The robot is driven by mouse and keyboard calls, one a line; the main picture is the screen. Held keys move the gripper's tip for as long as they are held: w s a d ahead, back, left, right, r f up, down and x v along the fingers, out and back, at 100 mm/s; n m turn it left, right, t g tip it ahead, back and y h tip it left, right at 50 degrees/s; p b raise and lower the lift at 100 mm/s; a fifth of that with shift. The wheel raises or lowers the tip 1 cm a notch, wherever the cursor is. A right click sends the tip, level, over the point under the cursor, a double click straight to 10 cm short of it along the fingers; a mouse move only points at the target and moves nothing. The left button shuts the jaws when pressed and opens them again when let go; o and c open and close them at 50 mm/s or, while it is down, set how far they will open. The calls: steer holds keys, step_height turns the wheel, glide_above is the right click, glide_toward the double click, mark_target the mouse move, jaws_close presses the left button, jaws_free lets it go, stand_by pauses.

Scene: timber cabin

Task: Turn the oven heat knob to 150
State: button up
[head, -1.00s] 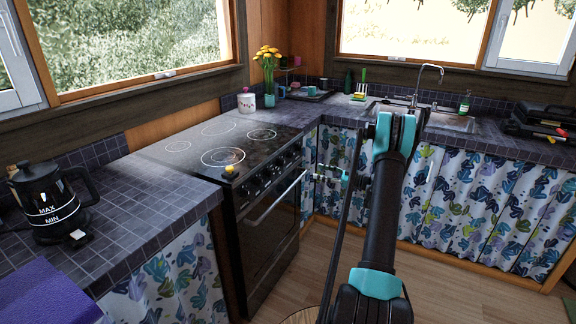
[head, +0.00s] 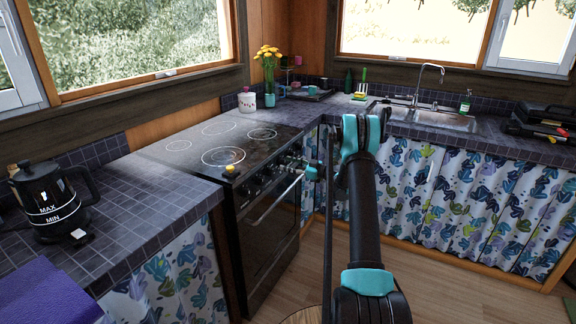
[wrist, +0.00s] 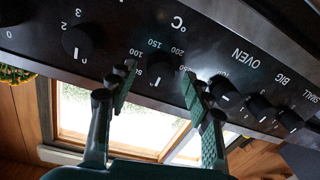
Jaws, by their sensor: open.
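The oven heat knob (wrist: 163,68) is a dark round knob on the black front panel, ringed by 50, 100, 150, 200 and a °C mark. In the wrist view, which is upside down, its white pointer is at the lower side of the knob, away from the 150. My gripper (wrist: 158,85) is open, with one green-padded finger on each side of this knob; contact cannot be told. In the head view my gripper (head: 300,168) is at the front of the black stove (head: 250,215), close to its knob row, and it hides part of that row.
Other knobs (wrist: 80,42) sit on the panel on both sides, several near the right finger. The oven handle (head: 275,198) runs below the knob row. A yellow object (head: 230,169) rests at the cooktop edge.

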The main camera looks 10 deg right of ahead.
steer(key=shift+w+a, duration=0.15)
steer(key=shift+a, duration=0.1)
jaws_close()
stand_by(0.4)
